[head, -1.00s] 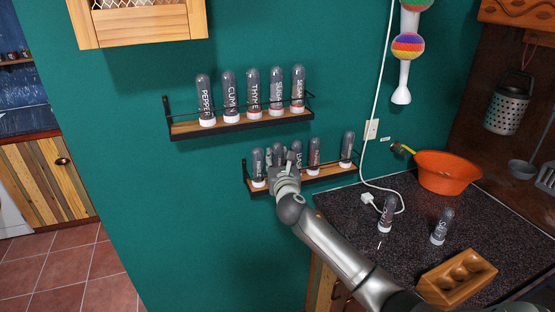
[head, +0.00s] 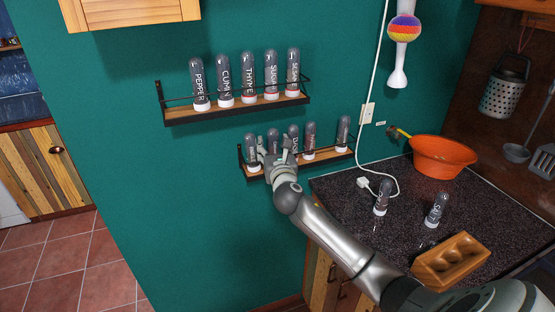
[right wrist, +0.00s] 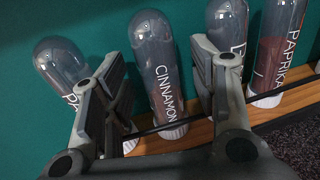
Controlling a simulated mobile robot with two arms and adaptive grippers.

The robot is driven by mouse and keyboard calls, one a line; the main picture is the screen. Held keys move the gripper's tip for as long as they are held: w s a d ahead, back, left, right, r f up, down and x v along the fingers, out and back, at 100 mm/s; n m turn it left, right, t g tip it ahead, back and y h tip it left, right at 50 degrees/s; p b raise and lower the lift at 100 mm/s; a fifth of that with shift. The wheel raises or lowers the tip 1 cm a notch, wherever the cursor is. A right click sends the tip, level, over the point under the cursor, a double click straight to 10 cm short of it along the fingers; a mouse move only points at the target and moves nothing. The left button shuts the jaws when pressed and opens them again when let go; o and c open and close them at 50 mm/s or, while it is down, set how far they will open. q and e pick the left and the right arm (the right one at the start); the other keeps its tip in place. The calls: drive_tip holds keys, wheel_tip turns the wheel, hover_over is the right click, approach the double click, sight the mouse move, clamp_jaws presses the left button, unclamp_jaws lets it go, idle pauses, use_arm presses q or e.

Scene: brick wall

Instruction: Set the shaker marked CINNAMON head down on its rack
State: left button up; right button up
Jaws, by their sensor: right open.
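The shaker marked CINNAMON (right wrist: 158,80) is a clear, dark-filled tube with a domed top and a white cap at the bottom. It stands cap down on the lower wall shelf (head: 327,158), leaning slightly in the right wrist view. In the head view the CINNAMON shaker (head: 273,137) is partly covered by my right gripper (head: 275,150). That gripper is open, with one finger on each side of the shaker in the right wrist view (right wrist: 158,65). I cannot tell whether the fingers touch it. My left gripper is not in view.
Neighbouring shakers stand close on both sides, including PAPRIKA (right wrist: 279,45). A thin rail runs along the shelf front. An upper shelf (head: 237,112) holds several shakers. The counter has two shakers (head: 382,197) (head: 436,209), a wooden block with hollows (head: 432,272) and an orange bowl (head: 442,157).

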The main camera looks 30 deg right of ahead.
drive_tip(key=v, duration=1)
drive_tip(key=shift+s, duration=0.3)
drive_tip(key=shift+a, duration=0.1)
wheel_tip(320, 180, down, 26)
drive_tip(key=s+m+g+y, duration=0.3)
drive_tip(key=m+g, duration=0.2)
drive_tip(key=m, duration=0.2)
drive_tip(key=s+a+f+m+g+y, duration=0.1)
drive_tip(key=s+f+m+g, duration=0.15)
drive_tip(key=s+f, duration=0.4)
drive_tip(key=s+a+f+m+g, duration=0.1)
drive_tip(key=s+f+m, duration=0.2)
drive_tip(key=f, duration=0.7)
drive_tip(key=s+a+f+m+g+y, duration=0.1)
drive_tip(key=s+a+f+m+g, duration=0.2)
drive_tip(key=s+f, duration=0.55)
drive_tip(key=s+a+f+m+g+y, duration=0.1)
drive_tip(key=s+a+f+m, duration=0.2)
drive_tip(key=s+f+m, duration=0.45)
drive_tip(key=s+a+f+m+g, duration=0.1)
drive_tip(key=s+a+f+m, duration=0.1)
drive_tip(key=s, duration=0.9)
drive_tip(key=s+a+f+m+g+y, duration=0.1)
drive_tip(key=s+a+f+m+g, duration=0.1)
drive_tip(key=s, duration=0.8)
wheel_tip(320, 180, down, 2)
drive_tip(key=shift+s+a+f+m+y, duration=0.1)
drive_tip(key=shift+s+a+m+y, duration=0.25)
drive_tip(key=shift+a+m, duration=0.65)
drive_tip(key=shift+a, duration=0.15)
